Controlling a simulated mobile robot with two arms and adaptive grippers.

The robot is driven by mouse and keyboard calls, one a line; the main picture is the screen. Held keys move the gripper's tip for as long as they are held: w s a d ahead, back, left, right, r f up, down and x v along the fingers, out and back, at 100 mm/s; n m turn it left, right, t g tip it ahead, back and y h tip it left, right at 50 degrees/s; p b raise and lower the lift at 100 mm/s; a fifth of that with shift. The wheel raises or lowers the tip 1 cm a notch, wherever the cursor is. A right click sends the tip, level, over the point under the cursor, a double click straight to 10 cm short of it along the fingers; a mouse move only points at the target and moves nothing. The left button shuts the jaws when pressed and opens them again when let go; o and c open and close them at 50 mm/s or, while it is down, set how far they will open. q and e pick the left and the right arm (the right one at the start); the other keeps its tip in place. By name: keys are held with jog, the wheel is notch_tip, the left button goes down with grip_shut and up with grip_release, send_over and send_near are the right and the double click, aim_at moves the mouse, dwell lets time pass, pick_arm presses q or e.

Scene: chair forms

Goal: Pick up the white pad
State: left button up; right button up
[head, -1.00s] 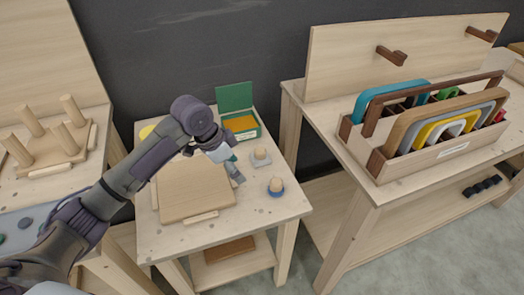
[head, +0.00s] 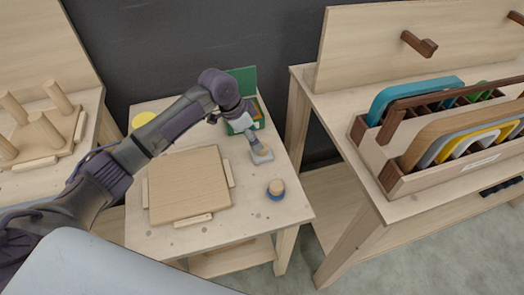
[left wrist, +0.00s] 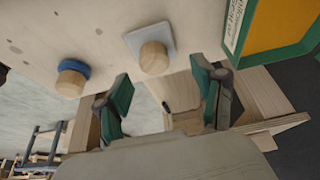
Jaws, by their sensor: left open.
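The white pad (head: 264,157) is a pale square with a round wooden knob, lying on the small middle table (head: 255,225) near its right edge. It also shows in the left wrist view (left wrist: 168,34), with its knob upward. My left gripper (head: 255,143) is just above the pad in the head view and partly covers it. In the left wrist view my left gripper (left wrist: 162,82) has its green-tipped fingers spread apart, with nothing between them. The knob appears just beyond the fingertips, roughly in line with the gap. My right gripper is not in view.
A blue round pad with a wooden knob (head: 276,188) sits in front of the white pad. A green box (head: 242,82) with an open lid stands behind. A wooden board (head: 188,186) lies to the left. A side table (head: 400,205) holds a tool caddy.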

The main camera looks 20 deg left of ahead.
pick_arm(q)
jog(key=shift+d+f, duration=0.3)
jog(key=shift+f, duration=0.3)
jog(key=x, duration=0.3)
jog(key=shift+d+f+p, duration=0.2)
jog(key=shift+d+p, duration=0.1)
jog(key=shift+p, duration=0.05)
jog(key=shift+f, duration=0.25)
jog(key=shift+c, duration=0.5)
jog(key=c, duration=1.1)
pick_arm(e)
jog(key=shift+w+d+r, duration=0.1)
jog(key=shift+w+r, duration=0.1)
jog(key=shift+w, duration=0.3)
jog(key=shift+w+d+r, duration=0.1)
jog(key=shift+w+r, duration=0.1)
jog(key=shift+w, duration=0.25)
pick_arm(q)
jog(key=shift+r, duration=0.1)
jog(key=shift+c, duration=0.2)
